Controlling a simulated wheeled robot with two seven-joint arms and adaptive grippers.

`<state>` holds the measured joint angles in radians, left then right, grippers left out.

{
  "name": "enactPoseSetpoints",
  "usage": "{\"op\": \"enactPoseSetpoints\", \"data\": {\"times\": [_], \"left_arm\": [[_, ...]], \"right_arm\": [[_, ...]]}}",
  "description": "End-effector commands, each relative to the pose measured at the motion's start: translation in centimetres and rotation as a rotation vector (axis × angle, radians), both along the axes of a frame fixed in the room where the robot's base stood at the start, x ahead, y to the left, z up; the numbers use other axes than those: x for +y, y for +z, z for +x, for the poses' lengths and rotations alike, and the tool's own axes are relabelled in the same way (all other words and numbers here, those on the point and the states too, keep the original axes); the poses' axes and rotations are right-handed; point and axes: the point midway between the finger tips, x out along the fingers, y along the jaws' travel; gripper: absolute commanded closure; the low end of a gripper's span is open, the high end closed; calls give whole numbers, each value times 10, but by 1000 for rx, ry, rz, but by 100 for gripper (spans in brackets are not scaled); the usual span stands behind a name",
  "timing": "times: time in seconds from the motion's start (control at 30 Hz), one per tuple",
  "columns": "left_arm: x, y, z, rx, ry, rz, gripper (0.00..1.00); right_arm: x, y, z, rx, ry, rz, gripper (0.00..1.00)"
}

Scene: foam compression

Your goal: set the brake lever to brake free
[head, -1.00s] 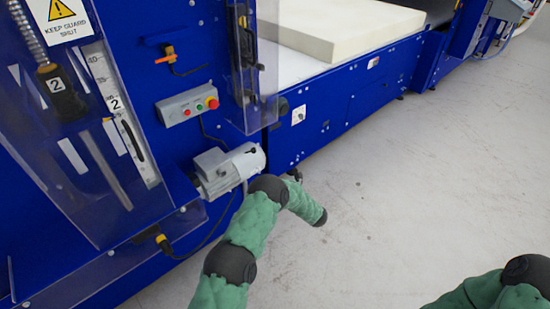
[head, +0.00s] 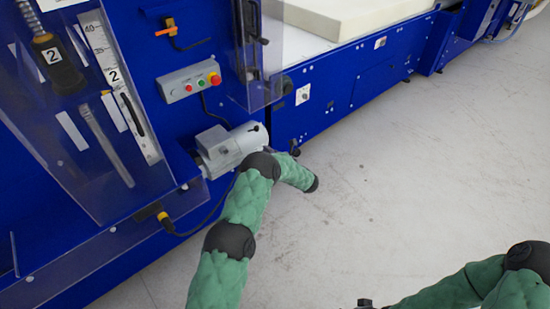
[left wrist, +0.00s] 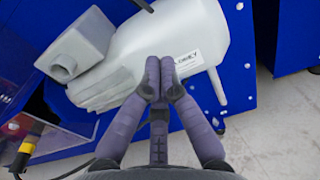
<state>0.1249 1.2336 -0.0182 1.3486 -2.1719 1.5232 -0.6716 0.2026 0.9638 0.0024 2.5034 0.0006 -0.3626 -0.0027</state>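The grey motor (head: 230,147) sits on the front of the blue machine; it also fills much of the left wrist view (left wrist: 165,45). A small black knob (head: 254,127) shows on its right end. In the left wrist view a pale rod (left wrist: 218,86) sticks out from the motor's right end; I cannot tell which is the brake lever. My left gripper (left wrist: 159,75) has its fingertips together in front of the motor, with nothing seen between them. My right gripper (head: 365,303) barely shows at the bottom edge.
A button box (head: 190,82) is above the motor, and clear guards (head: 85,130) stand left of it. A cable with a yellow plug (head: 165,222) hangs below. A foam block (head: 345,15) lies on the machine. The floor to the right is clear.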

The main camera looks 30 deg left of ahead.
Motion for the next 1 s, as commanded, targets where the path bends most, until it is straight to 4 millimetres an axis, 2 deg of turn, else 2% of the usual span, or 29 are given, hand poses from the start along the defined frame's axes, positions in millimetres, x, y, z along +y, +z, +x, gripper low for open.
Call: {"op": "enactPoseSetpoints", "data": {"times": [0.03, 0.17, 0.2, 0.3, 0.5, 1.0], "left_arm": [[11, -3, 3, -2, 4, 0, 100], [32, -4, 12, -2, 3, 0, 100], [32, 6, 14, -7, 1, 0, 100], [34, 20, 16, -4, 0, 1, 100], [37, 34, 18, -1, 0, -1, 100], [38, 39, 18, 2, 0, -7, 100]], "right_arm": [[0, -6, 0, 0, 0, 0, 38], [0, -14, 0, 0, 0, 0, 38], [0, -15, 0, 0, 0, 0, 38], [0, -18, 0, 0, 0, 0, 38], [0, -22, 0, 0, 0, 0, 38], [0, -20, 0, 0, 0, 0, 38]]}}
